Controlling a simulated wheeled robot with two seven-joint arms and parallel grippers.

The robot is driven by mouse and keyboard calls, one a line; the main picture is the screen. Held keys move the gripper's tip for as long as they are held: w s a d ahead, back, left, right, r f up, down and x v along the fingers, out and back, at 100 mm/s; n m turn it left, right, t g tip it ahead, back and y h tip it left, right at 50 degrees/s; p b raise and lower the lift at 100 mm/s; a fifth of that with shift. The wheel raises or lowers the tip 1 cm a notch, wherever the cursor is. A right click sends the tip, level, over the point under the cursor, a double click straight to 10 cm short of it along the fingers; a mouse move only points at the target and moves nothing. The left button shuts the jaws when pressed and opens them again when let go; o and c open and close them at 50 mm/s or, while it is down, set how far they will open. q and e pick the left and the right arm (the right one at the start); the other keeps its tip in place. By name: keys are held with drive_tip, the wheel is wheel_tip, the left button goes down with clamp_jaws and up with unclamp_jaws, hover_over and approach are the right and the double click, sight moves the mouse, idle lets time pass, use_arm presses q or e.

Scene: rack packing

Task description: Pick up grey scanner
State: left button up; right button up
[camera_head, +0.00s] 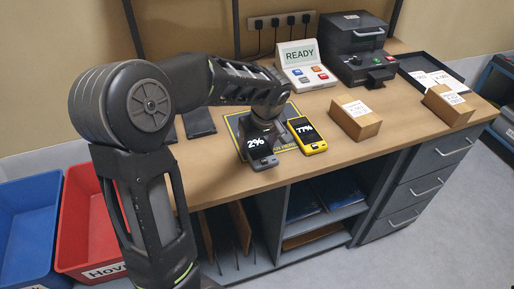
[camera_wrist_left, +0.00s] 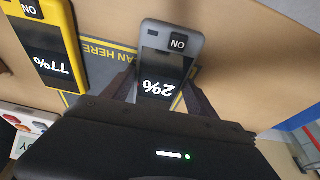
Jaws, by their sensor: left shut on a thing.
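The grey scanner (camera_head: 261,156) shows "2%" on its dark screen and is over the front left part of the scan mat (camera_head: 236,125) on the desk. My left gripper (camera_head: 258,138) reaches down to it from behind and is shut on it. In the left wrist view the grey scanner (camera_wrist_left: 168,60) sits between the two fingers (camera_wrist_left: 160,92), and an "ON" label shows near its end. I cannot tell whether it touches the desk. My right gripper is not in view.
A yellow scanner (camera_head: 307,136) reading "77%" lies close to the right of the grey one. Two cardboard boxes (camera_head: 356,117) (camera_head: 448,104) stand further right. A "READY" console (camera_head: 304,66) and a black printer (camera_head: 358,48) stand behind. Blue and red bins (camera_head: 28,215) (camera_head: 88,225) are at left.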

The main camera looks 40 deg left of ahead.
sight(258, 147)
use_arm(q)
drive_tip(key=shift+c, duration=0.6)
drive_tip(key=shift+r, duration=0.1)
drive_tip(key=shift+r, duration=0.2)
wheel_tip(258, 147, up, 9)
drive_tip(key=shift+r+b, duration=0.2)
drive_tip(key=shift+b, duration=0.15)
